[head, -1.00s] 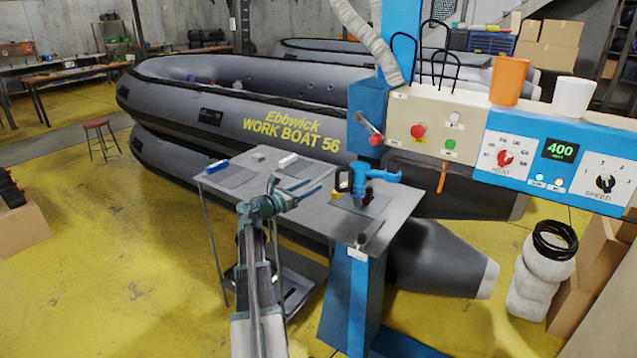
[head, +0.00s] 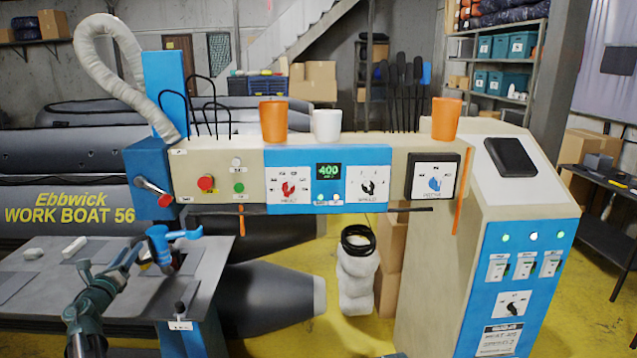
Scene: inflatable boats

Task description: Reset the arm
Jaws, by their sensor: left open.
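My left arm comes in at the lower left of the head view. Its gripper (head: 128,256) is open over the grey work table (head: 40,290), left of the blue hand tool (head: 165,243) at the machine's column. I see nothing between its fingers. Whether its tips touch the blue tool cannot be told. My right gripper is not in view.
A machine beam with a blue control panel (head: 270,197) crosses the middle. Orange cups (head: 273,121) and a white cup (head: 327,126) stand on it. A control cabinet (head: 520,245) stands at right. White rolls (head: 357,275) stand below. Grey boats (head: 60,155) lie behind at left.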

